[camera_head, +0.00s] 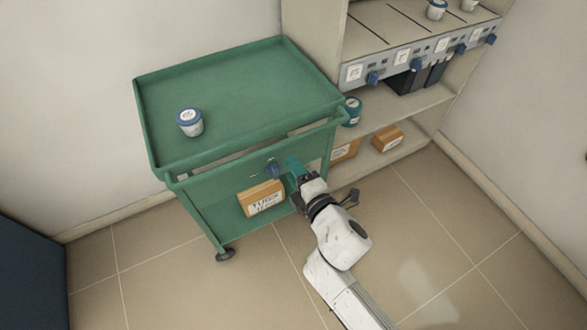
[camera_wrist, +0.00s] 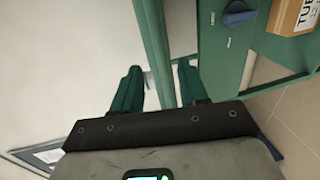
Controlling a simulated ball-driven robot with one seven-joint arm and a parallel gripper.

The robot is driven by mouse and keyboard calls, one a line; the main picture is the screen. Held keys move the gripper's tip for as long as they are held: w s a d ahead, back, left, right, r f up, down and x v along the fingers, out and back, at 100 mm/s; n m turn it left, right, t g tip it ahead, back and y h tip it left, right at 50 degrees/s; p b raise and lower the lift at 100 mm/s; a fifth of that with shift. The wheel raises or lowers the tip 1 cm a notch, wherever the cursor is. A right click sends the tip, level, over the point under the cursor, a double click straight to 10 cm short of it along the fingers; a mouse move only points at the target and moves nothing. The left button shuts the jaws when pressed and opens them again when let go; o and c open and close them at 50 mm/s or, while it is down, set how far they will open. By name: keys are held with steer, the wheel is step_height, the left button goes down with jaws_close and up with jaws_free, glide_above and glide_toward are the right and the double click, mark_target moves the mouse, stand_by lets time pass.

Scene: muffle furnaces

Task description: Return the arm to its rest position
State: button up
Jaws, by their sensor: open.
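My gripper (camera_head: 292,167) is at the end of my white arm, in front of the green cart's (camera_head: 235,85) right front side, below its top. In the wrist view my gripper (camera_wrist: 157,82) shows two green fingers spread apart with nothing between them. A green bar of the cart (camera_wrist: 155,40) runs just beyond the fingers; I cannot tell whether they touch it. A white jar with a blue lid (camera_head: 190,122) stands upright on the cart's top, apart from my gripper.
A cardboard box (camera_head: 262,198) sits on the cart's lower level, close to my gripper. A shelf unit (camera_head: 400,120) with blue knobs and jars stands at the right. Tiled floor (camera_head: 440,230) is free at the right. A dark blue block (camera_head: 30,275) stands at the lower left.

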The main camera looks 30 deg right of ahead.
stand_by(0.3)
steer(key=s+d+f+m+g+h+p, duration=0.1)
steer(key=s+d+f+m+g+h, duration=0.3)
steer(key=s+d+m+g, duration=0.55)
steer(key=s+a+f+m+g+y, duration=0.1)
steer(key=s+m+g, duration=0.4)
steer(key=s, duration=1.3)
steer(key=a+m+y, duration=0.1)
steer(key=m+y, duration=0.1)
steer(key=m, duration=0.2)
steer(key=shift+s+f+y+p, duration=0.25)
steer(key=shift+f+y+p, duration=0.05)
steer(key=shift+f+y, duration=0.1)
